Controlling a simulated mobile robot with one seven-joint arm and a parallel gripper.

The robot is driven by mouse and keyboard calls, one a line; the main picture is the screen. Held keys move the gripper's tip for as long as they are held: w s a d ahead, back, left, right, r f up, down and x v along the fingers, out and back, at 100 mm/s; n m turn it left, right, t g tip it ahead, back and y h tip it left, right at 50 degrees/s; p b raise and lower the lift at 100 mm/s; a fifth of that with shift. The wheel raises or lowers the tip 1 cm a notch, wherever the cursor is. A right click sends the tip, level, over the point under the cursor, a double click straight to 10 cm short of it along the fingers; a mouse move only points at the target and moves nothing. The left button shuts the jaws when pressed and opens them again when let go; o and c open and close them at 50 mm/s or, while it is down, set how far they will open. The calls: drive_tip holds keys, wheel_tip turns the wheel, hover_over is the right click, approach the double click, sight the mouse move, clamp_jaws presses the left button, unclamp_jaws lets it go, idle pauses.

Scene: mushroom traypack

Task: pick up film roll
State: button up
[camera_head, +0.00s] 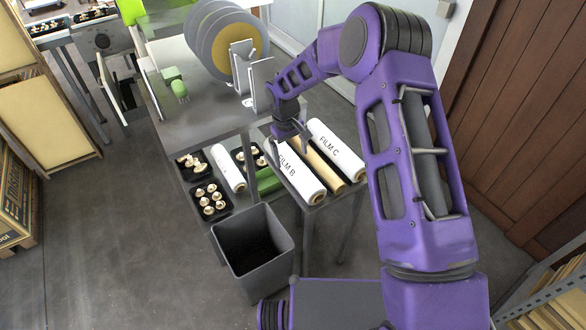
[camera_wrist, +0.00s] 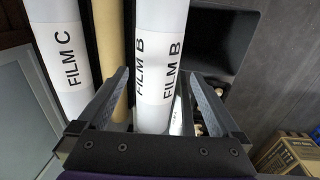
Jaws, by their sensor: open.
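My gripper (camera_head: 293,140) is over the far part of the FILM B roll. In the wrist view my gripper (camera_wrist: 158,82) is open, with one finger on each side of the FILM B roll (camera_wrist: 158,50). The FILM C roll (camera_wrist: 62,60) and the tan roll (camera_wrist: 109,40) are left of it. Contact cannot be told.
A grey bin (camera_head: 252,250) stands in front of the table. Black trays of mushrooms (camera_head: 209,200) and another white roll (camera_head: 228,168) sit lower left of the rolls. Large grey discs (camera_head: 222,42) stand behind. A wooden wall (camera_head: 520,110) is on the right.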

sight(292, 160)
drive_tip(key=shift+w+d+f+b, duration=0.1)
drive_tip(key=shift+w+f+b, duration=0.05)
drive_tip(key=shift+f, duration=0.8)
drive_tip(key=shift+w+d+f+b, duration=0.1)
drive_tip(key=shift+w+f, duration=0.05)
drive_tip(key=shift+f, duration=0.8)
drive_tip(key=shift+w+d+f+b, duration=0.1)
drive_tip(key=shift+w+f+b, duration=0.05)
drive_tip(key=shift+f, duration=0.8)
drive_tip(key=shift+r, duration=0.1)
clamp_jaws()
